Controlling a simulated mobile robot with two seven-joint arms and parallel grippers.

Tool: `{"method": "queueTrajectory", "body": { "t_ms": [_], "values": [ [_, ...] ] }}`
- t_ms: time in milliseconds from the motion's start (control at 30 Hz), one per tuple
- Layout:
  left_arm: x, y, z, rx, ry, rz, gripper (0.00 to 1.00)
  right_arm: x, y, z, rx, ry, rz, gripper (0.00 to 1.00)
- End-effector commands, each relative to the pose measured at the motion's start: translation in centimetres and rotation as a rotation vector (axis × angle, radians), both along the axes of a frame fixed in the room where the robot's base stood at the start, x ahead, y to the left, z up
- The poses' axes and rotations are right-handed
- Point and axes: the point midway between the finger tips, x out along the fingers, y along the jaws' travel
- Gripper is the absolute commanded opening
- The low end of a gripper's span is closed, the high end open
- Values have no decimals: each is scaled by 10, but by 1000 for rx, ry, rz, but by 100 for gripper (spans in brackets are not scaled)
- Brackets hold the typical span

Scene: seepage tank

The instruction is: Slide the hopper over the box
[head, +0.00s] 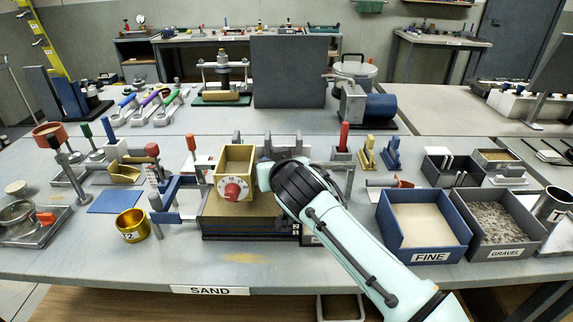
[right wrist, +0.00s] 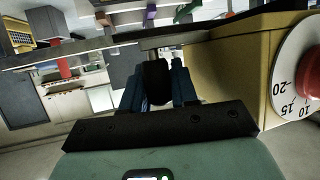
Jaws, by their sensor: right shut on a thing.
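The hopper (head: 237,165) is a tan open-topped box with a red knob on a white dial. It sits above a low dark-sided box with a tan top (head: 222,210) on the bench. In the right wrist view the hopper's tan wall (right wrist: 222,65) and dial fill the right side. My right gripper (right wrist: 158,85) is at the hopper's right side, its dark blue fingers shut on a dark handle-like part between them. In the head view my wrist covers the fingers and the right end of the low box. My left gripper is not in view.
A blue FINE bin (head: 432,252) and a grey GRAVEL bin (head: 500,250) stand right. A tall dark panel (head: 288,72) rises behind. Bare bench lies along the front edge.

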Motion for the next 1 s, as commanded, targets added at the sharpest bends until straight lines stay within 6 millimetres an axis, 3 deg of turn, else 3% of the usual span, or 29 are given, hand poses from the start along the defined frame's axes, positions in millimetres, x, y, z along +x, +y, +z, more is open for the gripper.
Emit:
{"method": "queueTrajectory", "body": {
  "t_ms": [300, 333, 733, 1000],
  "values": [
    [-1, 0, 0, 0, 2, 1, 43, -1, 2, -1, 0, 3, 2, 0],
    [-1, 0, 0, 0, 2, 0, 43, 0, 2, -1, 0, 3, 2, 34],
    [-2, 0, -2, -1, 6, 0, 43, -6, -1, 3, 0, 0, 1, 34],
    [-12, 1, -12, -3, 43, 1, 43, -52, -15, 23, 3, -2, 2, 34]
  ]
}}
